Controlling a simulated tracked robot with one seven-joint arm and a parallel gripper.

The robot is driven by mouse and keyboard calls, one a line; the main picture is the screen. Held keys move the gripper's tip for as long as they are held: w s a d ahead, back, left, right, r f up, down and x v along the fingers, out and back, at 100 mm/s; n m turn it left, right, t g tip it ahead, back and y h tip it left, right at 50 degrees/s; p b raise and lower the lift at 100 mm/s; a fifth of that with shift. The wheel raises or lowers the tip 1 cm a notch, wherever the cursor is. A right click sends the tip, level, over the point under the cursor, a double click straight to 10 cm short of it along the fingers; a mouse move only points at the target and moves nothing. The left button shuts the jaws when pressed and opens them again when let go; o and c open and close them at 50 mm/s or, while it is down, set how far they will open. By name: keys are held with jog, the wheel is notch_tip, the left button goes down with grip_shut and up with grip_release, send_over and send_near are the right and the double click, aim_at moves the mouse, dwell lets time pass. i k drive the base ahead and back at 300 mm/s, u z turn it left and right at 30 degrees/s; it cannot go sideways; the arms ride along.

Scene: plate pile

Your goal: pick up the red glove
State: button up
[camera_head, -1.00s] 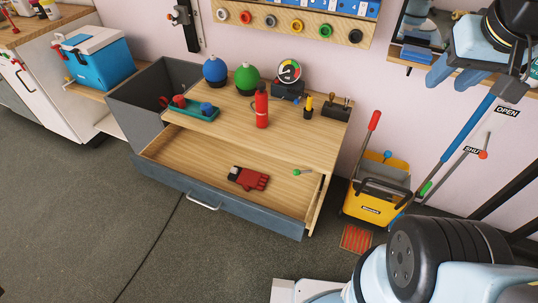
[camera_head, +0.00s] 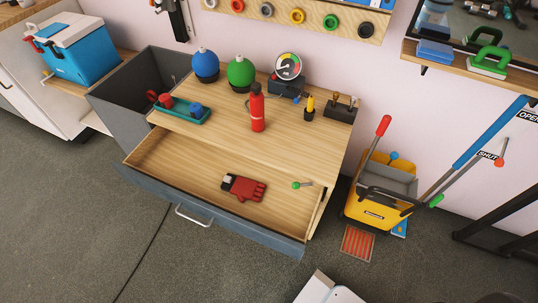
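The red glove (camera_head: 245,188), with a dark and pale cuff at its left end, lies flat in the open wooden drawer (camera_head: 172,155) under the workbench top. Its fingers point right. Nothing covers it from above in this view. My gripper is not in view.
A small green-tipped item (camera_head: 299,185) lies right of the glove in the drawer. The bench top above holds a red extinguisher-like bottle (camera_head: 257,110), blue and green spheres (camera_head: 241,73), a gauge (camera_head: 288,68) and a teal tray (camera_head: 183,115). A yellow bucket (camera_head: 372,205) stands right.

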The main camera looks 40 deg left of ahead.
aim_at(243, 187)
jog(key=z, duration=0.05)
jog(key=k, duration=1.55)
jog(key=u, duration=2.3)
jog(key=i, duration=1)
